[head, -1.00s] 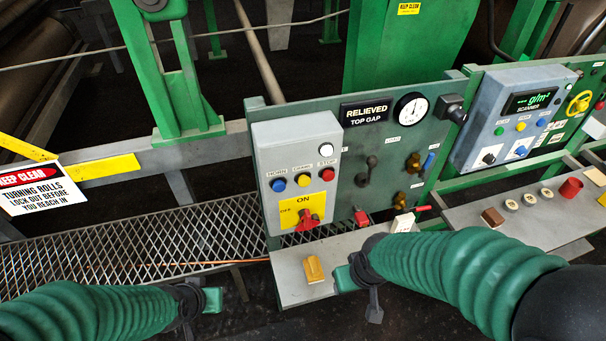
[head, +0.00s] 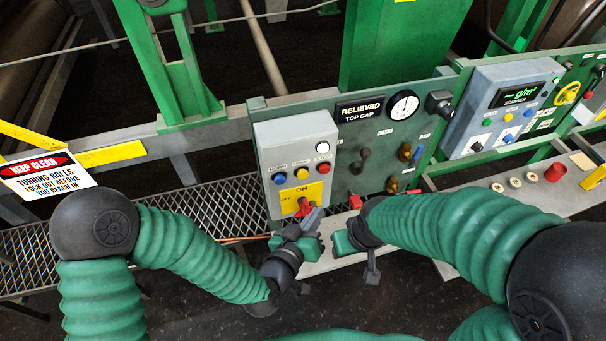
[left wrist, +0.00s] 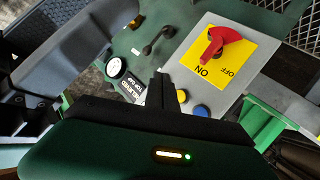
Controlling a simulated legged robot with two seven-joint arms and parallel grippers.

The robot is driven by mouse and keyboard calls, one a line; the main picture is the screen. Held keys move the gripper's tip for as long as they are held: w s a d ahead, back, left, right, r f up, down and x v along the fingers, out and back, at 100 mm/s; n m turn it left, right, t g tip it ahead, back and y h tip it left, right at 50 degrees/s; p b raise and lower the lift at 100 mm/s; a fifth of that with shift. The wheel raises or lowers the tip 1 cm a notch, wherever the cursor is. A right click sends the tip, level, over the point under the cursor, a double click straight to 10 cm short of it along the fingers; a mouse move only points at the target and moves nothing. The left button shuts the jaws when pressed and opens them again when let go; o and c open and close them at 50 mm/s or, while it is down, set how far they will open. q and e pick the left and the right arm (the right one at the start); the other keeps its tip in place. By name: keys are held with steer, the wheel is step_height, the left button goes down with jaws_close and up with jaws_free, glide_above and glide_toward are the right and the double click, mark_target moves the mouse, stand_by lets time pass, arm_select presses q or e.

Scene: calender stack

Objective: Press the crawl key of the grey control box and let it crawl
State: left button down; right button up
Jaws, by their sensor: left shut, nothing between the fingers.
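The grey control box (head: 262,150) stands on the green panel in the head view. A blue button (head: 279,178), a yellow button (head: 301,173) and a red button (head: 324,167) sit in a row, the yellow one under the middle label. A white lamp (head: 322,146) is above the red one. A red rotary switch on a yellow plate (head: 286,201) is below. My left gripper (head: 313,217) is shut and empty, in front of the box's lower edge, below the buttons. The left wrist view shows its fingers (left wrist: 160,86) near the yellow button (left wrist: 182,96); contact is not visible. My right gripper's (head: 349,238) fingers are unclear.
The green panel carries a RELIEVED sign (head: 359,109), a gauge (head: 403,106) and levers. A blue-grey scanner box (head: 480,100) stands to the right. A grey ledge (head: 330,262) runs below, partly behind my arms. A KEEP CLEAR sign (head: 48,177) hangs at left.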

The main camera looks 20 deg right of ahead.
mark_target(302, 174)
arm_select(q)
steer(key=w, duration=0.8)
steer(key=shift+w+a, duration=0.15)
steer(key=shift+w, duration=0.1)
stand_by(1.7)
steer(key=shift+w+r, duration=0.1)
steer(key=shift+w, duration=0.25)
